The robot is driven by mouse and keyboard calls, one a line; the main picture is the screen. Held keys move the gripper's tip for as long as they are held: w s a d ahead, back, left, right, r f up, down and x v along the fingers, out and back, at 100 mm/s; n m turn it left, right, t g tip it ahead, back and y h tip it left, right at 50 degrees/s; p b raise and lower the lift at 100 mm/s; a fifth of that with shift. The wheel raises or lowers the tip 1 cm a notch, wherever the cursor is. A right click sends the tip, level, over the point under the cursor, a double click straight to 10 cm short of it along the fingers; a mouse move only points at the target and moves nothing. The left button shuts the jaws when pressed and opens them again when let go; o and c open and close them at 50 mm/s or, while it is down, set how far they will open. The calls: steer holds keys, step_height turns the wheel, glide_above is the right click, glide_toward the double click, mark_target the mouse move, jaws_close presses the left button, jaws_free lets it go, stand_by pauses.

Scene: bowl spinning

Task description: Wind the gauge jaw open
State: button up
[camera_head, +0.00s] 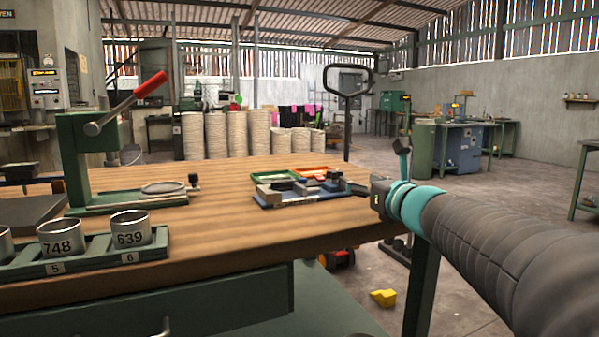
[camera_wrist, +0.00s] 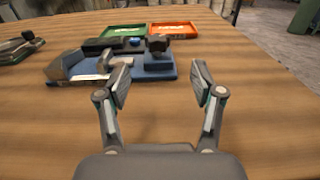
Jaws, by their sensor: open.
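The gauge (camera_head: 292,194) sits on the wooden bench near its right end, a blue base carrying grey and dark blocks. In the wrist view the gauge (camera_wrist: 113,72) lies ahead of me, with angular grey jaw pieces at its left and a dark knob (camera_wrist: 158,46) at its right. My gripper (camera_wrist: 161,80) is open and empty, its two fingers spread, pointing towards the gauge's right part. The fingers appear apart from the knob.
A green tray (camera_wrist: 125,31) and an orange tray (camera_wrist: 174,29) lie behind the gauge. A green lever press (camera_head: 75,160) with a red handle and a rack of numbered cups (camera_head: 130,230) stand at left. Bare bench lies in front of the gauge.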

mark_target(340, 174)
steer(key=x, duration=1.1)
steer(key=shift+s+a, duration=0.1)
steer(key=shift+a, duration=0.15)
steer(key=shift+p, duration=0.3)
steer(key=c, duration=1.2)
